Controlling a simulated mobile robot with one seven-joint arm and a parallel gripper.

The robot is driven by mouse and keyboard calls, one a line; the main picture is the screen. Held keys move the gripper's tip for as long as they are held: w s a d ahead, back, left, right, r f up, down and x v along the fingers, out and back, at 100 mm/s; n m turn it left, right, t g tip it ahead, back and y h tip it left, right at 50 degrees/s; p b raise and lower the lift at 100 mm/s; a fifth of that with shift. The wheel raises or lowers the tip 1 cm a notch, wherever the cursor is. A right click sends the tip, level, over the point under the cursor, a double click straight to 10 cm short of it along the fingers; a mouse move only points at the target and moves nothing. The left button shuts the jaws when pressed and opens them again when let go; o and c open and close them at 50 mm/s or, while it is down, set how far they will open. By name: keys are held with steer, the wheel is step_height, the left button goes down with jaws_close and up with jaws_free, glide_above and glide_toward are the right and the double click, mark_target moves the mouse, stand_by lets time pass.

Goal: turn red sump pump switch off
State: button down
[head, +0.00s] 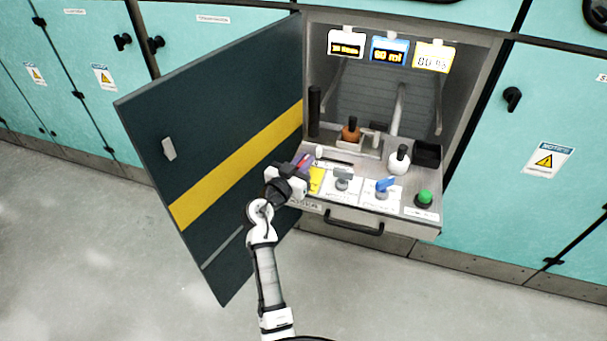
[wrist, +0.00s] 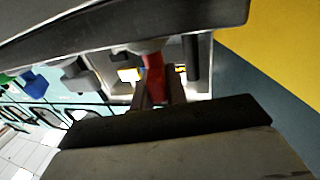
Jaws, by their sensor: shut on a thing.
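The red switch (wrist: 153,72) shows in the wrist view between the two fingers of my gripper (wrist: 158,88). In the head view only a small red part (head: 303,160) shows past my gripper (head: 297,173), at the left end of the cabinet's front panel. My gripper is shut on the red switch. The gripper body hides the switch's base and any label in the head view, so its exact setting cannot be told.
A grey switch (head: 343,175), a blue switch (head: 386,184) and a green button (head: 424,197) lie to the right on the panel. The open dark door (head: 215,150) stands left of my arm. A drawer handle (head: 354,222) juts below the panel. The floor in front is clear.

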mark_target(304, 161)
steer(key=m+g+h+b, duration=0.1)
steer(key=h+b, duration=0.1)
steer(key=b, duration=0.2)
steer(key=m+g+h+b, duration=0.2)
steer(key=b, duration=0.1)
steer(key=shift+a+f+b, duration=0.1)
steer(key=shift+f+b, duration=0.3)
steer(key=m+g+h+b, duration=0.1)
steer(key=b, duration=0.1)
steer(key=m+g+h+b, duration=0.1)
steer(key=shift+r+m+g+b, duration=0.2)
steer(key=shift+m+g+b, duration=0.1)
steer(key=shift+g+b, duration=0.1)
steer(key=shift+g+h+b, duration=0.3)
steer(key=shift+g+b, duration=0.1)
steer(key=shift+r+m+g, duration=0.2)
steer(key=shift+m+g, duration=0.3)
steer(key=c, duration=1.4)
jaws_free()
steer(key=shift+r, duration=0.1)
step_height(304, 161, up, 20)
